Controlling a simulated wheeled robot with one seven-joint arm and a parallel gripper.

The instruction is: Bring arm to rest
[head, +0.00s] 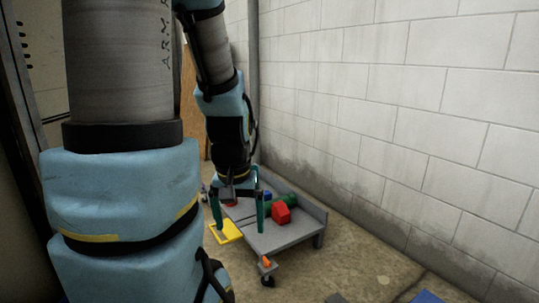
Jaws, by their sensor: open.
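My arm reaches down from the top of the head view, and my gripper (239,218) hangs at its end with its two dark green fingers spread apart. No object shows between the fingers. The gripper is over or in front of the left part of a grey wheeled cart (285,238); its exact height above the cart is hard to tell. A red block-like thing (281,213) lies on the cart just right of the fingers, with a green thing (289,198) behind it.
A small blue thing (267,195) is near the cart's back. A white block wall (400,110) runs along the right. Bare floor (350,270) lies right of the cart, with a blue item (427,297) at the bottom edge.

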